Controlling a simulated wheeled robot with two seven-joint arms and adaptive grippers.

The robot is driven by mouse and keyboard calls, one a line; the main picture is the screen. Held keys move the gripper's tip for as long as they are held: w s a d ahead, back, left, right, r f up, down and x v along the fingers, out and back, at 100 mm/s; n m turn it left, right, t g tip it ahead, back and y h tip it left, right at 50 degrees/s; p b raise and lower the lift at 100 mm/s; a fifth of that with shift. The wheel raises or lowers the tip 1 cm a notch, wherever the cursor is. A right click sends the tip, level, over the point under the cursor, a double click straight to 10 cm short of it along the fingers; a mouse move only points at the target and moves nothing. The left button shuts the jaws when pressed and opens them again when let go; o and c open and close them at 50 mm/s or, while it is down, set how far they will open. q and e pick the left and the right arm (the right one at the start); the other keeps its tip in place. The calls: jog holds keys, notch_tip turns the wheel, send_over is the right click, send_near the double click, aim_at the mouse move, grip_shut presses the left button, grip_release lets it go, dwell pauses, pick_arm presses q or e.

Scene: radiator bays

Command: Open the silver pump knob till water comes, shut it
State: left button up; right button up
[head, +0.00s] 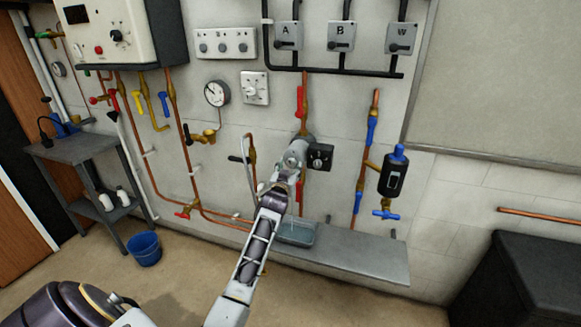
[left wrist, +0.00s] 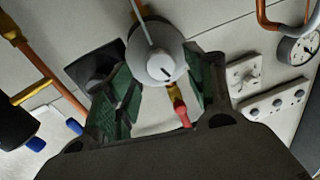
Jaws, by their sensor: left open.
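The silver pump (head: 297,146) sits on a copper pipe with red valve handles above and below it. In the left wrist view its round silver knob (left wrist: 165,66), with a dark mark on its face, shows between the fingers of my left gripper (left wrist: 160,85). The fingers are open on either side of it; whether they touch it I cannot tell. In the head view my left gripper (head: 276,186) is just in front of the pump and partly hides it. A thin pale streak (left wrist: 143,22), like a water stream, runs from the knob. My right gripper is out of view.
A shallow tray (head: 314,240) stands on the grey ledge (head: 370,262) below the pump. A black box (head: 320,157) is right beside it. A gauge (head: 216,93), pipes and a black filter (head: 393,172) flank it. A blue bucket (head: 145,249) stands on the floor.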

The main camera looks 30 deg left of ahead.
aim_at(292, 162)
pick_arm(q)
jog(key=shift+w+a, duration=0.25)
jog(key=shift+w, duration=0.4)
jog(key=shift+w+a, duration=0.15)
jog(key=shift+w, duration=0.2)
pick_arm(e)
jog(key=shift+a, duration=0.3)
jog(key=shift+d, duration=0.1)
